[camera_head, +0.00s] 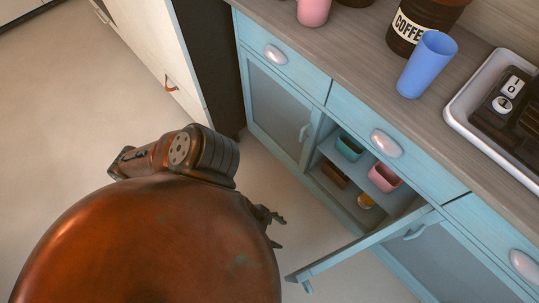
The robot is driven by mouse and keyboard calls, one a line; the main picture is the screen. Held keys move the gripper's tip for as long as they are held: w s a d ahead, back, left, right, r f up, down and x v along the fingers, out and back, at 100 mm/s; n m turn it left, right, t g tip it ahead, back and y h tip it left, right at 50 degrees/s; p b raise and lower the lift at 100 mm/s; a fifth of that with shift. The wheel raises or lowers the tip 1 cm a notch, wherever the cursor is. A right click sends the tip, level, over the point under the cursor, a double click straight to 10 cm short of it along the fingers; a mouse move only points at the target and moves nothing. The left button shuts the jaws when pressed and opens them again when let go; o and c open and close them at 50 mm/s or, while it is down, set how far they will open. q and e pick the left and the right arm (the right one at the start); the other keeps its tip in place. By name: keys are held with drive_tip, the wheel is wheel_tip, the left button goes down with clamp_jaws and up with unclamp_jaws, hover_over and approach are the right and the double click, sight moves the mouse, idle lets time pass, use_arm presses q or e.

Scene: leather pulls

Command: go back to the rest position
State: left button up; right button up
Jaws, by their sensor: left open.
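My left gripper (277,229) shows in the head view beyond the edge of my large copper-coloured arm part. Its dark fingertips are apart, and I see nothing between them. It is in front of the blue cabinet, left of the open cabinet door (372,243) and apart from it. Most of the gripper and its wrist are hidden behind my own copper part. My right gripper is out of the picture.
The open cabinet holds a green container (349,147), a pink container (384,177) and smaller items. A blue cup (427,65), a coffee canister (421,24) and a white-rimmed tray (468,98) stand on the counter (350,66). Open floor (60,110) lies at left.

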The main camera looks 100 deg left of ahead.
use_arm(q)
drive_tip(key=shift+m+h, duration=0.3)
drive_tip(key=shift+h, duration=0.2)
drive_tip(key=s, duration=0.1)
drive_tip(key=s+d, duration=0.1)
drive_tip(key=s+d+r, duration=0.1)
drive_tip(key=s, duration=0.1)
drive_tip(key=shift+r, duration=0.1)
